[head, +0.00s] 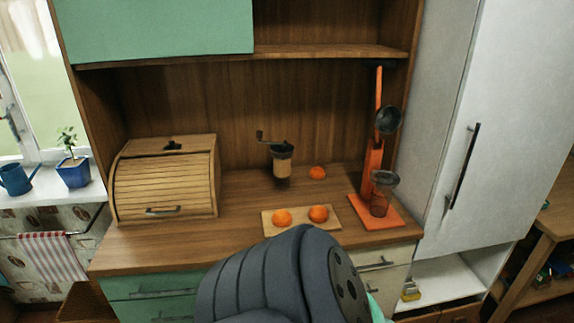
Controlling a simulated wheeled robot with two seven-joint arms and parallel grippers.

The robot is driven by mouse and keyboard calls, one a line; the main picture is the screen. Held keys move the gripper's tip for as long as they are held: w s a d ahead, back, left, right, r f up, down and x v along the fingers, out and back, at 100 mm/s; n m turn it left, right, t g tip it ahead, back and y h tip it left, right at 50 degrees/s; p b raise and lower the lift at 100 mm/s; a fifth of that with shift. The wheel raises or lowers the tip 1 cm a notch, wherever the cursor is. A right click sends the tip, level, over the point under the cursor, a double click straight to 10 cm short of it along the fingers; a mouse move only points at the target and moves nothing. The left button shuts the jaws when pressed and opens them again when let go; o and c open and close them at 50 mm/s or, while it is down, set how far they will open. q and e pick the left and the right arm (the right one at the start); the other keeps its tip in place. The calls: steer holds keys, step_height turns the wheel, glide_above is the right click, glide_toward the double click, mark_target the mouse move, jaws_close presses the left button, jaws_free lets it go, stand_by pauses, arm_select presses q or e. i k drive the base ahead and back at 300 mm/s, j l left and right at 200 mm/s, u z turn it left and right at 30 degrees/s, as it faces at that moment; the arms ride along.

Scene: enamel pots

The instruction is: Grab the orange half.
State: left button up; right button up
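Two orange pieces, a left one (282,217) and a right one (318,213), rest side by side on a light wooden cutting board (300,228) near the counter's front edge. A third, flatter-looking orange piece (317,173) lies on the counter behind the board. Their rounded orange skin shows, and I cannot tell for sure which are halves. A grey link of my arm fills the bottom middle, in front of the counter. Neither of my grippers is in view.
An orange lever juicer (372,165) with a glass (379,203) stands right of the board. A coffee grinder (282,160) stands behind it. A wooden bread box (166,180) is at left. The wooden counter (238,205) is clear between bread box and board. A shelf hangs above.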

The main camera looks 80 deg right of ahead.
mark_target(318, 214)
steer(key=z, duration=2.95)
steer(key=i+l+u, duration=0.15)
steer(key=l, duration=0.3)
steer(key=l+u, duration=0.15)
steer(key=l, duration=0.3)
